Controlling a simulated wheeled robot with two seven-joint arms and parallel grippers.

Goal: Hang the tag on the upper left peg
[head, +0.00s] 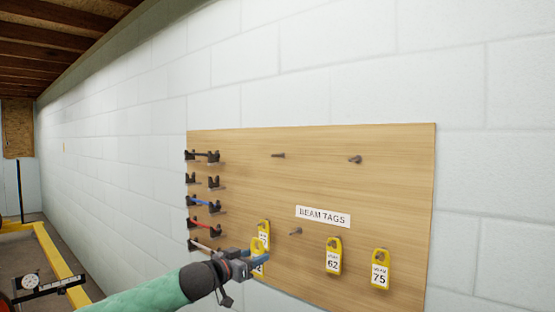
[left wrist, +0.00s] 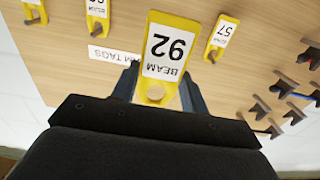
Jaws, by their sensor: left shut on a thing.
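My left gripper (head: 258,259) is shut on a yellow tag (left wrist: 170,47) with a white label reading "BEAM 92". The tag shows upside down between the fingers in the left wrist view. In the head view the held tag (head: 257,246) is partly hidden by the gripper and is in front of the board's lower middle. The upper left peg (head: 278,155) sticks out bare from the wooden board (head: 320,180), well above my gripper. My right gripper is not in view.
Another bare peg (head: 355,160) is at upper right, and one (head: 295,231) is lower. Tags 62 (head: 333,257), 75 (head: 380,269) and 57 (left wrist: 222,37) hang low. Black brackets (head: 202,155), some with rods, line the left edge. The board's upper middle is clear.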

